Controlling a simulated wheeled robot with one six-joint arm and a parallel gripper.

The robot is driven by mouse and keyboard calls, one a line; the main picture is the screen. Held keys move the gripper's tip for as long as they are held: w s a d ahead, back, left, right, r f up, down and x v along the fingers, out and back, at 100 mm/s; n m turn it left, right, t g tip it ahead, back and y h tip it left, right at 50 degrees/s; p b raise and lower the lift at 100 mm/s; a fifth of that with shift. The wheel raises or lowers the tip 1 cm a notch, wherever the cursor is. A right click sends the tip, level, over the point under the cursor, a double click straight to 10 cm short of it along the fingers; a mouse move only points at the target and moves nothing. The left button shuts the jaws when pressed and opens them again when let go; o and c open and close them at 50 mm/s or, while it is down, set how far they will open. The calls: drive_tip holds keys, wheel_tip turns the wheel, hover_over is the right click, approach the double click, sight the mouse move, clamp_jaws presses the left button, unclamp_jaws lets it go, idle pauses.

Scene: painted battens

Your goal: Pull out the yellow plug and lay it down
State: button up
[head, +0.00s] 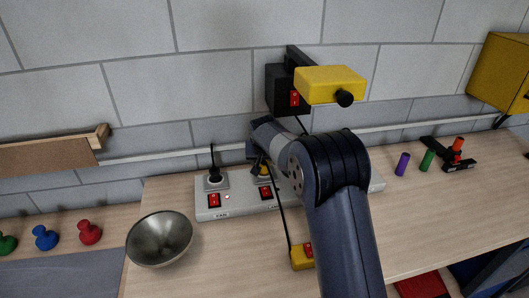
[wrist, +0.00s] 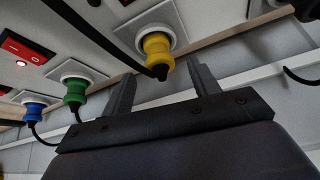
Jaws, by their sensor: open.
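The yellow plug (wrist: 158,48) sits in a round socket of the white power strip (wrist: 182,16) in the wrist view. A black cord leaves its end. In the head view only a bit of the yellow plug (head: 264,171) shows beside my gripper (head: 258,165), which covers much of it. My gripper (wrist: 161,68) is open in the wrist view. Its two fingertips stand on either side of the yellow plug's cord end, with gaps showing. The grey-white strip (head: 236,209) lies on the wooden bench.
Green (wrist: 75,90) and blue (wrist: 34,109) plugs sit in sockets nearby. A black plug (head: 213,176) stands in the strip's left socket. A metal bowl (head: 160,240) is at front left. A yellow switch box (head: 301,257) lies in front.

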sight(264, 163)
drive_tip(key=shift+p+x, duration=0.4)
drive_tip(key=shift+x, duration=1.75)
drive_tip(key=shift+c, duration=0.5)
drive_tip(key=c, duration=1)
drive_tip(key=shift+c, duration=0.2)
drive_tip(key=shift+r, duration=0.15)
drive_tip(key=shift+r+p, duration=0.6)
drive_tip(key=shift+r, duration=0.8)
